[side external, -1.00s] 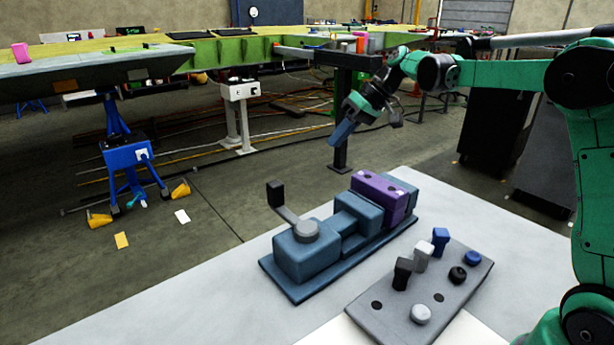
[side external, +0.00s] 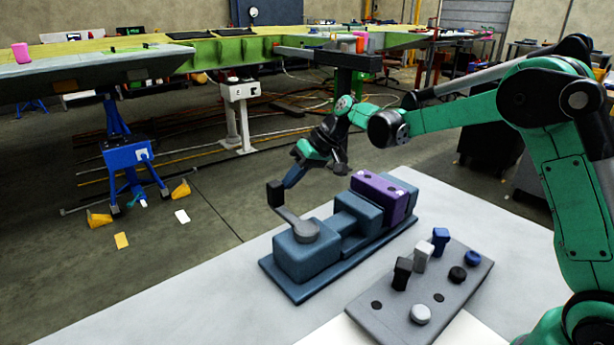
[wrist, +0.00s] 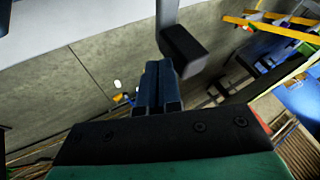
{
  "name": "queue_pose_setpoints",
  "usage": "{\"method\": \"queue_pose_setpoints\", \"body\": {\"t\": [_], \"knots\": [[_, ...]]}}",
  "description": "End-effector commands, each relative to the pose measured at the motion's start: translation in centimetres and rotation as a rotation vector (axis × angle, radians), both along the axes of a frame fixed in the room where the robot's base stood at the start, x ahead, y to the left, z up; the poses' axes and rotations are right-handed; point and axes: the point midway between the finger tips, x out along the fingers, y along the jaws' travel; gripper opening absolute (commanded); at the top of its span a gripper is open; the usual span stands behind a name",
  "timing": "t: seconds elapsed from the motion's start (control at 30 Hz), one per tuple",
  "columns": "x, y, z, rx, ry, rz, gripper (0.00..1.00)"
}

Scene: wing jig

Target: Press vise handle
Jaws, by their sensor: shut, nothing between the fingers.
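The blue-grey vise (side external: 305,260) stands on the pale table, with a purple block (side external: 380,198) between its jaws at the far end. Its handle is a grey arm on a round hub, ending in an upright black grip (side external: 275,193). My gripper (side external: 289,184) is shut and empty, with its fingertips very close to the black grip, on its right in the side view. In the wrist view my shut blue fingers (wrist: 158,70) point toward the black grip (wrist: 184,50), which lies just beyond and right of the tips. I cannot tell whether they touch.
A grey peg board (side external: 420,290) with black, white and blue pegs stands on the table (side external: 210,312) to the right of the vise. Open floor lies left of the table. A wing structure (side external: 220,50) runs across the background.

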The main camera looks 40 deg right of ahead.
Motion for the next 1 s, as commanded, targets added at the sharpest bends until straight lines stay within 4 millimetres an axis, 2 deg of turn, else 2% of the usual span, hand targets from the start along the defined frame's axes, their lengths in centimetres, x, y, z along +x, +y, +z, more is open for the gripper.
{"method": "queue_pose_setpoints", "body": {"t": [0.67, 1.0], "knots": [[0.3, 0.7, 0.0, 0.000, 0.001, 0.080, 0.00], [0.7, 2.2, 0.0, 0.001, 0.002, 0.239, 0.00]]}}
